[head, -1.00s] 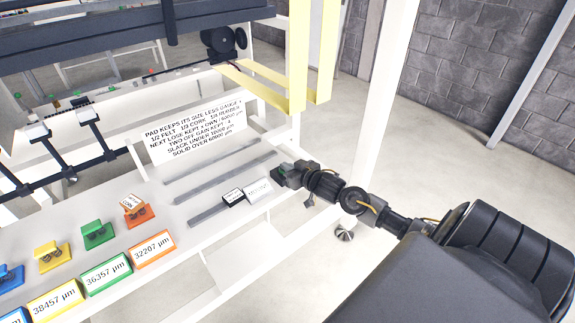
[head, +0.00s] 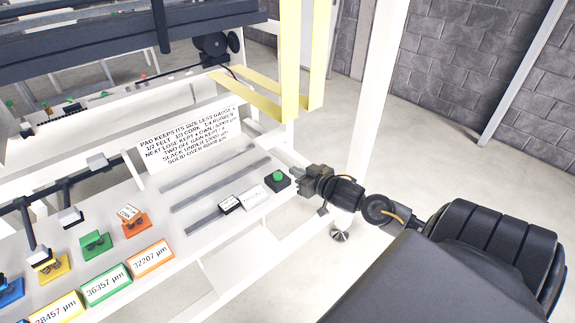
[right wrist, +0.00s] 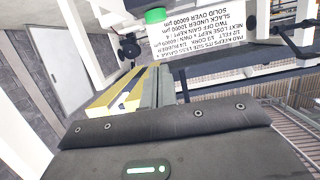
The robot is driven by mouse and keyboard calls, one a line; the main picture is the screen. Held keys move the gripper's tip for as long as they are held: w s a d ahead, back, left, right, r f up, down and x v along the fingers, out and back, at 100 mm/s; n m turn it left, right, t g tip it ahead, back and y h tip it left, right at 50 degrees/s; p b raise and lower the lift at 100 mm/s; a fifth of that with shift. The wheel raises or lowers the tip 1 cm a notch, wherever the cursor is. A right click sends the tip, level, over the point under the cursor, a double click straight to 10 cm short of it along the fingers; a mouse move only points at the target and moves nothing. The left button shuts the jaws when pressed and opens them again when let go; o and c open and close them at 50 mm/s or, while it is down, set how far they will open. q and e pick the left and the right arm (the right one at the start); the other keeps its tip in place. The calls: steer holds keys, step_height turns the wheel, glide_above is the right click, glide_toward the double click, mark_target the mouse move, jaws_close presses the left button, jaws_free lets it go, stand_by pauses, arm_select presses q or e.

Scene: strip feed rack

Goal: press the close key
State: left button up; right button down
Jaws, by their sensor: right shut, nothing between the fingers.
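A green button on a small black box (head: 278,179) sits at the right end of the white rack top, beside a white label plate (head: 251,196) whose text I cannot read. I cannot confirm that it is the close key. My right gripper (head: 304,181) is shut and empty just to the right of the box, with a small apparent gap between them. The green button (right wrist: 155,15) also shows at the top of the right wrist view; the fingertips are not clear there. My left gripper is not in view.
Orange (head: 136,223), green (head: 96,244) and yellow (head: 49,268) holders stand behind micrometre labels. A black bar with pad-tipped arms (head: 70,216) spans the left. A printed rule sign (head: 187,134) stands behind grey slots. A yellow frame (head: 289,75) rises behind the button.

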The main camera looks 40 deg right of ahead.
steer(key=shift+v, duration=1)
